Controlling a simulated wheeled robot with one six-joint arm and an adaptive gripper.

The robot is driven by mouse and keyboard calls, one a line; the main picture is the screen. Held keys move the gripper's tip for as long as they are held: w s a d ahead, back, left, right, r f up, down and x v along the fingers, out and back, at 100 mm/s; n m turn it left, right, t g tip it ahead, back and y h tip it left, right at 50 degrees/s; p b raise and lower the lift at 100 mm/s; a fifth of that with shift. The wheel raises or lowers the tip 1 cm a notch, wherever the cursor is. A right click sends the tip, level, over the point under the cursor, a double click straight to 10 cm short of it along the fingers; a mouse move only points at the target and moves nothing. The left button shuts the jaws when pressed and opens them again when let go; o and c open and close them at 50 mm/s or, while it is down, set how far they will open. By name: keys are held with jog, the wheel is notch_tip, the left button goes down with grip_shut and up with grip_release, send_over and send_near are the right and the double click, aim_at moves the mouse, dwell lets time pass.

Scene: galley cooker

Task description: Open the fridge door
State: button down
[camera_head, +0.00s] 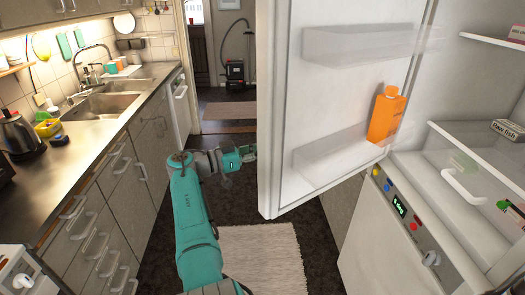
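The fridge door (300,110) is swung well open, its inner side facing me. It has clear shelves, and an orange carton (386,115) stands on the lower one. The fridge interior (455,110) shows at the right. My gripper (250,153) is at the end of my teal arm, close to the left edge of the door. I cannot tell whether it touches the door. The fingers are small, and their opening cannot be made out. The door's outer side and handle are hidden.
A counter (85,145) with a sink (105,103) and a kettle (18,133) runs along the left. A white appliance (385,240) with a control panel stands below the fridge. A light rug (262,258) lies on the dark floor. The aisle leads to a doorway.

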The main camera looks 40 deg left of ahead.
jog(key=shift+w+f, duration=0.1)
dwell(0.4)
jog(key=c, duration=1)
grip_release()
jog(key=shift+a, duration=0.1)
